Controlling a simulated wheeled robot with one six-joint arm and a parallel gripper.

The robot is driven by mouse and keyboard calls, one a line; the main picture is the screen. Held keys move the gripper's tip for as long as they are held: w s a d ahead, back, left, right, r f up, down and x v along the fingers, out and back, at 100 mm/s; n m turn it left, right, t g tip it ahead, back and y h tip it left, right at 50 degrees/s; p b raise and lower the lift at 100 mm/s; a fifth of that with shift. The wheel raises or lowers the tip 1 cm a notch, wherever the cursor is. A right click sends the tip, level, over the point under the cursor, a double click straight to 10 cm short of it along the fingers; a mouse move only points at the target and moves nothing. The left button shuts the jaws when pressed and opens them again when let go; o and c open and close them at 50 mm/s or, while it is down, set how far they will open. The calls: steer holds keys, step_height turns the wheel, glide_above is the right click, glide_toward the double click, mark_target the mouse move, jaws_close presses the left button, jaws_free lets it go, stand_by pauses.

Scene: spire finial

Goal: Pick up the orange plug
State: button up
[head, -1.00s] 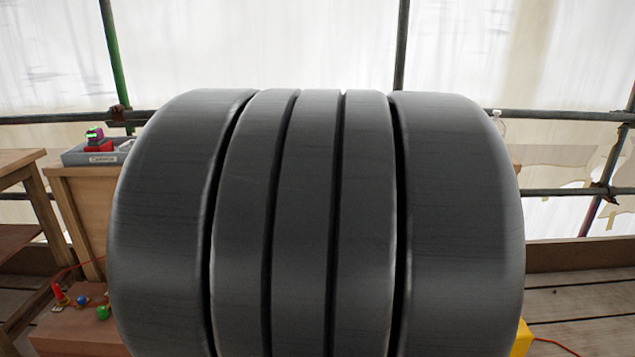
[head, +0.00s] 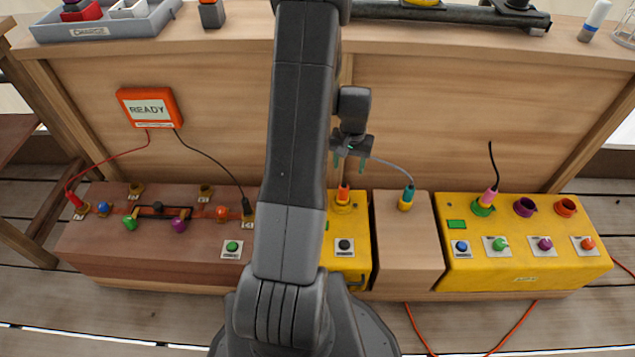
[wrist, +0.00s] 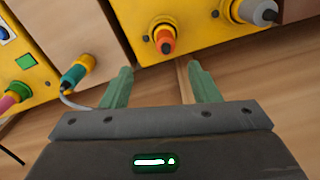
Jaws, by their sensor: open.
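The orange plug (head: 343,192) sits upright in a yellow socket (head: 343,207) on a yellow box, just right of my arm. In the wrist view the orange plug (wrist: 165,42) is ahead of the fingers, near the middle. My gripper (head: 349,161) is open and empty, behind and above the plug, apart from it. Its green fingertips (wrist: 160,80) show a gap with bare wood behind them, and the plug stands beyond that gap. My arm hides part of the yellow box in the head view.
A teal plug (head: 409,192) with a grey cable stands right of the orange plug. A pink plug (head: 489,196) is in a green socket farther right. A READY display (head: 150,107) hangs at left.

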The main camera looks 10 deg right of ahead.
mark_target(344, 186)
steer(key=f, duration=0.2)
steer(key=f+b, duration=0.1)
steer(key=f, duration=0.2)
steer(key=w+f+b, duration=0.1)
steer(key=f, duration=0.2)
steer(key=f+b, duration=0.1)
steer(key=f, duration=0.1)
steer(key=f+b, duration=0.1)
steer(key=f, duration=0.1)
steer(key=f+b, duration=0.1)
steer(key=f, duration=0.1)
steer(key=shift+a+f, duration=0.25)
steer(key=shift+r, duration=0.1)
steer(key=c, duration=1.1)
